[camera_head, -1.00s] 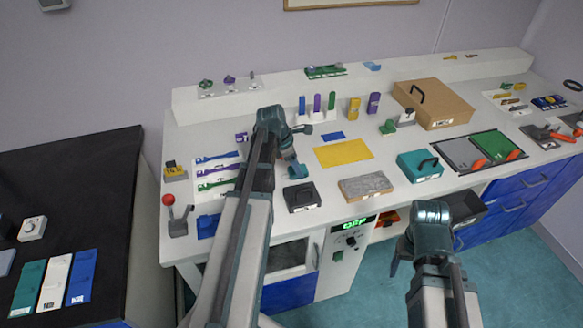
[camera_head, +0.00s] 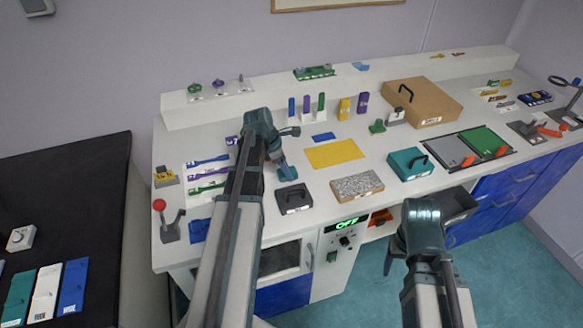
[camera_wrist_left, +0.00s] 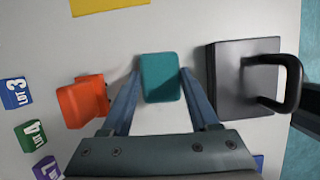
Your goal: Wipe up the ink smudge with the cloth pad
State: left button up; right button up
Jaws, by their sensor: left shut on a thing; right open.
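The cloth pad, a teal block (camera_wrist_left: 160,78), sits between the two fingers of my left gripper (camera_wrist_left: 160,72) in the left wrist view. My left gripper is shut on it, low over the white bench top. In the head view the left gripper (camera_head: 286,172) is just behind the black box with a handle (camera_head: 294,199). I cannot make out an ink smudge in either view; the arm and pad hide part of the bench. My right gripper (camera_head: 388,262) is open and empty in front of the bench, below its top.
In the left wrist view an orange object (camera_wrist_left: 82,102) stands left of the pad and the black box (camera_wrist_left: 225,80) right of it. A yellow mat (camera_head: 334,154), a speckled block (camera_head: 357,186) and a teal case (camera_head: 408,164) lie to the right.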

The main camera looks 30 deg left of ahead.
pick_arm(q)
jog(key=shift+s+a+f, duration=0.1)
jog(key=shift+s+a, duration=0.4)
jog(key=shift+s, duration=0.1)
jog(key=shift+s, duration=0.1)
jog(key=shift+s+a, duration=1.35)
jog(key=shift+a, duration=0.1)
notch_tip(320, 180, up, 6)
jog(key=p, duration=0.6)
jog(key=shift+w+d, duration=0.1)
notch_tip(320, 180, up, 3)
jog(key=p, duration=0.3)
